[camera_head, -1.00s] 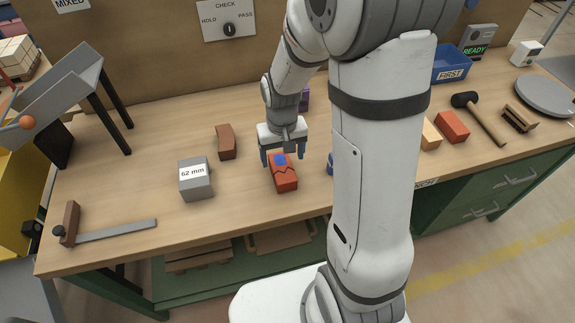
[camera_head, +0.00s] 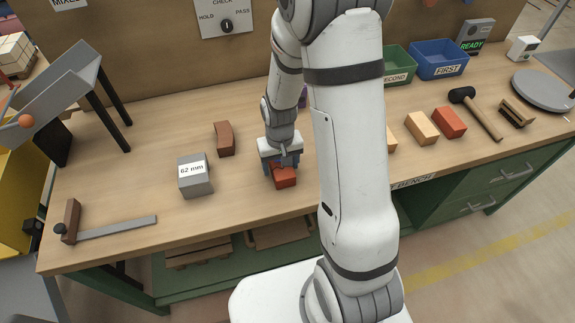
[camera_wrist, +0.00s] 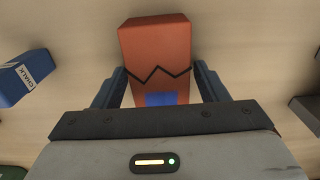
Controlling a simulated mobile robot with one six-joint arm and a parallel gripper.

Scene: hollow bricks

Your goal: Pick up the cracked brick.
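My gripper (camera_head: 281,167) is down over the brick's far end. In the wrist view the fingers of my gripper (camera_wrist: 158,72) stand on either side of the brick, with what look like narrow gaps, so it looks open around it. The fingertips' lower ends are hidden.
A grey block (camera_head: 194,177) marked 62 mm and a brown curved brick (camera_head: 225,139) stand to the left. A blue chalk box (camera_wrist: 25,77) lies beside the brick. Tan (camera_head: 422,128) and red (camera_head: 450,122) bricks, a mallet (camera_head: 475,112) and a blue FIRST bin (camera_head: 440,60) are right.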

